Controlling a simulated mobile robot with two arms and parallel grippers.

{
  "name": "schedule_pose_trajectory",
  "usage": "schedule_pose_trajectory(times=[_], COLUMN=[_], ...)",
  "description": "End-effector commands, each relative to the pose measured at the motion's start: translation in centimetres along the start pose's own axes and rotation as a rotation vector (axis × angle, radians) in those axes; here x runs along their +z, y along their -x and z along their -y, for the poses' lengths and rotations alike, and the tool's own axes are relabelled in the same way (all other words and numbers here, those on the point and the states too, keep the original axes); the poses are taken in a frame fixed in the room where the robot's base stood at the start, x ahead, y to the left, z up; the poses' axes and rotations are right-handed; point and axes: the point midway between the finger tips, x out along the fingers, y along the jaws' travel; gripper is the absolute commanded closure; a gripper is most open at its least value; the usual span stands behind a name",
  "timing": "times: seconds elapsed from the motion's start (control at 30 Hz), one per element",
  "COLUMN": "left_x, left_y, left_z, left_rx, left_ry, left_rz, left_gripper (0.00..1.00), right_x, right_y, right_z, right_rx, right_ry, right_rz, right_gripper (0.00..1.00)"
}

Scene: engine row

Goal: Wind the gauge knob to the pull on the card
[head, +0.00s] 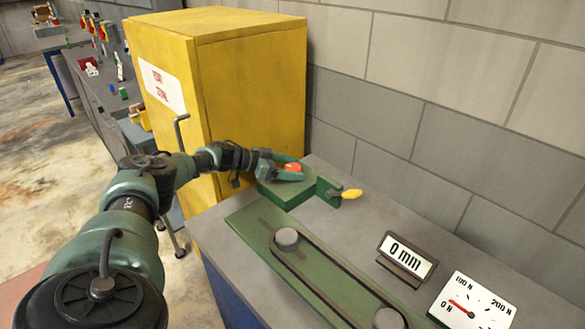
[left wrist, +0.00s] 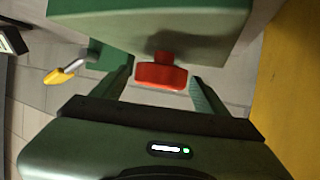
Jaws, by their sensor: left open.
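A red knob (head: 293,167) sits on a green block (head: 285,192) on the bench, beside the yellow cabinet. My left gripper (head: 283,166) is open at the knob. In the left wrist view, the red knob (left wrist: 160,76) is between my two open fingers (left wrist: 162,86), with a gap visible on each side. A white dial gauge (head: 472,302) marked 0 N, 100 N and 200 N stands at lower right, its red needle near 0 N. A display (head: 406,258) reads 0 mm. I cannot make out a card with a pull value. My right gripper is out of view.
A yellow-tipped lever (head: 351,194) sticks out beside the green block; its yellow tip also shows in the left wrist view (left wrist: 62,73). A green plate (head: 245,222) carries a dark belt around two grey pulleys (head: 287,238). The tall yellow cabinet (head: 250,80) stands close behind my arm.

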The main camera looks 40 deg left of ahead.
Motion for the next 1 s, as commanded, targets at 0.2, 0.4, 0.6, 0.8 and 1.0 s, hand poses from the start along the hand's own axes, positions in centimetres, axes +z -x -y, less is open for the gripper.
schedule_pose_trajectory(times=[0.2, 0.4, 0.6, 0.8, 1.0], left_x=[0.2, 0.2, 0.0, 0.0, -1.1], left_y=[3.4, 6.5, 7.6, 7.7, 4.5], left_z=[0.2, 0.2, 0.1, 0.1, -1.0], left_rx=[-0.005, -0.004, -0.002, -0.003, 0.0], left_ry=[0.0, 0.0, 0.0, 0.0, -0.027], left_rz=[0.003, 0.002, 0.0, 0.0, -0.019], left_gripper=[0.26, 0.26, 0.26, 0.26, 0.26], right_x=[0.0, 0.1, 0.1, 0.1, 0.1], right_y=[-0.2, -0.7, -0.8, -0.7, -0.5], right_z=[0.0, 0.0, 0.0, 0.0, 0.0], right_rx=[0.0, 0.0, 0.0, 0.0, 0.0], right_ry=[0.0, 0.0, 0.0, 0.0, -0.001], right_rz=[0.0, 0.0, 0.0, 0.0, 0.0], right_gripper=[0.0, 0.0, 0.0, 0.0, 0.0])
